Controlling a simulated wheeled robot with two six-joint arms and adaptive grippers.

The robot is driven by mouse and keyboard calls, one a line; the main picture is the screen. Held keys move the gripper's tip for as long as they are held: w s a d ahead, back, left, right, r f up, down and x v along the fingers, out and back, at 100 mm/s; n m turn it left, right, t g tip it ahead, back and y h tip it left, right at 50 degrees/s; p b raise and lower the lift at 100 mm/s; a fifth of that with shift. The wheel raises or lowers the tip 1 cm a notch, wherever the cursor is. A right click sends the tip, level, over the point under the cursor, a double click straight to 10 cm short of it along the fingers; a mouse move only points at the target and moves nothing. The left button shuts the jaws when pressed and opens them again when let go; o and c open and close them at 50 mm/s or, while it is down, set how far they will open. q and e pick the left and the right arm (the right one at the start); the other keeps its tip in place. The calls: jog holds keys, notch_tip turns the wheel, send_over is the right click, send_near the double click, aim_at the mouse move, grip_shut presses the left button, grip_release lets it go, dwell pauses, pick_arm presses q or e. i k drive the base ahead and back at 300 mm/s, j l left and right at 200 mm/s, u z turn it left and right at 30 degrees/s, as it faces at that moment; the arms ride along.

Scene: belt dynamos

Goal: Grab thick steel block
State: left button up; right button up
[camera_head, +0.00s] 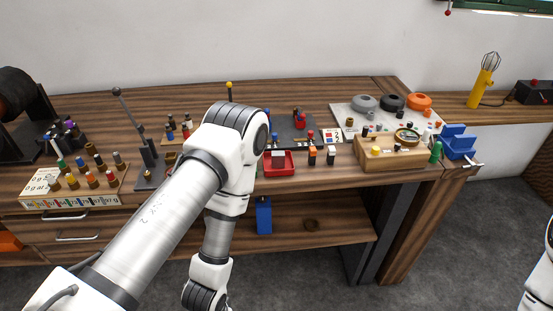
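A small pale grey block (278,155) sits in the red tray (283,170) near the front edge of the workbench, just right of my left arm. It may be the thick steel block, but it is too small to be sure. My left arm crosses the middle of the view, bends at the elbow above the bench front and hangs down in front of it. Its wrist reaches the bottom edge, and the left gripper is out of view. Only a piece of my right arm shows at the right edge, and its gripper is out of view.
The wooden workbench (330,180) carries a rack of coloured spools (85,190) at left. A wooden block holder (395,158), a white board with round parts (350,112) and a blue vise (457,143) stand at right. A blue box (263,215) stands on the lower shelf.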

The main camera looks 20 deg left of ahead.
aim_at(278, 157)
jog(key=i+l+u, duration=0.15)
jog(key=u, duration=0.3)
jog(key=l+u, duration=0.5)
jog(key=i+j, duration=0.05)
jog(key=j, duration=0.05)
